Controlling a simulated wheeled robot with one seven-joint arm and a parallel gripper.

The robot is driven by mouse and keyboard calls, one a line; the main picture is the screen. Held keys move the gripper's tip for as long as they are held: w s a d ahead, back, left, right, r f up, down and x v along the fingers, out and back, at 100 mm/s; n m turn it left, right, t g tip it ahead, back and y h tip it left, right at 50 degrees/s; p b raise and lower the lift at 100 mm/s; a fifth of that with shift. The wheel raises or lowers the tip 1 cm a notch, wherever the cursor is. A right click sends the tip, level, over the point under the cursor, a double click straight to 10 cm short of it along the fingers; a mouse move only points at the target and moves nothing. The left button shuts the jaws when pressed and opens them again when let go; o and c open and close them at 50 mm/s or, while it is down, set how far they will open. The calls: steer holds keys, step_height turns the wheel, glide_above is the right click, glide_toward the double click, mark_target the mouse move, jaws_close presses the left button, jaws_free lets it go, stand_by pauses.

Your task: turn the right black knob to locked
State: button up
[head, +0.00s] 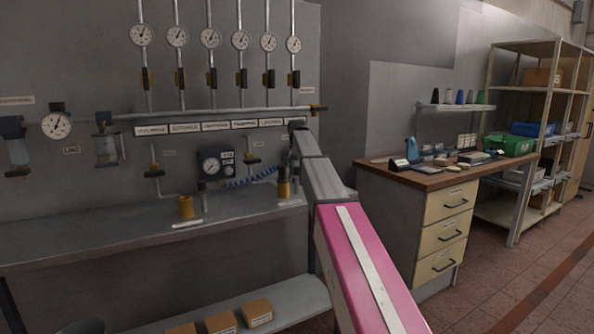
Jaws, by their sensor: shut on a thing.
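My arm reaches from the bottom of the head view up to the grey wall panel. The dark end of the arm with my gripper (297,127) is small, at the right part of the panel just under the label row. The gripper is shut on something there. My own arm hides the fingers and the thing between them, so I cannot make out a right black knob or which way it points. Other black-handled valves stand on the panel, one at the left (154,170) and one in the middle (250,158).
Several gauges and black-and-brass valves line the pipes above. A black gauge box (213,163) with a blue coiled hose (250,179) is left of my arm. A grey shelf (110,228) runs below. A workbench (435,178) stands at the right, with open floor before it.

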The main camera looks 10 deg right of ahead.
stand_by(0.4)
steer(key=o, duration=0.9)
step_height(320, 180, up, 11)
steer(key=shift+f, duration=0.1)
steer(key=shift+s, duration=0.1)
